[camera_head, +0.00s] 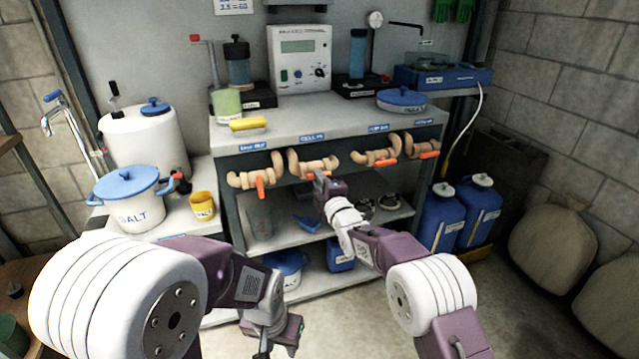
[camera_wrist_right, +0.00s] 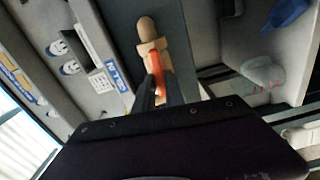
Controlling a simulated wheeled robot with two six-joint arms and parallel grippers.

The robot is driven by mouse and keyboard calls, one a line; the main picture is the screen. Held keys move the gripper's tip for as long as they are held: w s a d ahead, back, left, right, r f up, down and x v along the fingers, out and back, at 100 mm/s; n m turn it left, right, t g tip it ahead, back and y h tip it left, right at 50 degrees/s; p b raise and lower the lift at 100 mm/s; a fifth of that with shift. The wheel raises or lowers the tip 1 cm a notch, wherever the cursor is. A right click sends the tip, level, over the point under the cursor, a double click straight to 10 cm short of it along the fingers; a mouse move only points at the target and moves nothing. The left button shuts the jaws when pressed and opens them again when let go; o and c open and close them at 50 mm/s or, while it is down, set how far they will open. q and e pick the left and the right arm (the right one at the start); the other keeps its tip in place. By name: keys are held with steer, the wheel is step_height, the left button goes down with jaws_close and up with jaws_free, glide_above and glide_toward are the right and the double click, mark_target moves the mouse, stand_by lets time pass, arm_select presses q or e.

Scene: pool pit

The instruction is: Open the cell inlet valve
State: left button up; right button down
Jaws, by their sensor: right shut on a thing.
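The cell inlet valve (camera_head: 298,163) is a beige pipe fitting under the blue CELL IN label (camera_head: 312,137) on the bench's front edge. Its orange handle is mostly hidden by my right gripper (camera_head: 318,178) in the head view. In the right wrist view, the orange handle (camera_wrist_right: 157,70) lies between the two dark fingers of the right gripper (camera_wrist_right: 160,92), which is shut on it. The beige fitting (camera_wrist_right: 147,28) shows just beyond, and the label (camera_wrist_right: 98,79) is to its left. My left gripper (camera_head: 275,340) hangs low in front of the lower shelf, away from the valves; its jaws are unclear.
Similar valves sit on both sides: one with its orange handle (camera_head: 260,187) hanging down at left, and two at right with handles (camera_head: 388,162) (camera_head: 430,155) nearer sideways. The bench top (camera_head: 345,124) carries instruments. Blue jugs (camera_head: 444,218) stand at right, a salt pot (camera_head: 130,200) at left.

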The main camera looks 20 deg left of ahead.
steer(key=shift+f+n, duration=0.15)
steer(key=shift+n, duration=0.45)
steer(key=c, duration=1.4)
jaws_free()
steer(key=shift+s, duration=0.1)
steer(key=p+v, duration=0.1)
steer(key=v, duration=0.8)
steer(key=shift+p, duration=0.4)
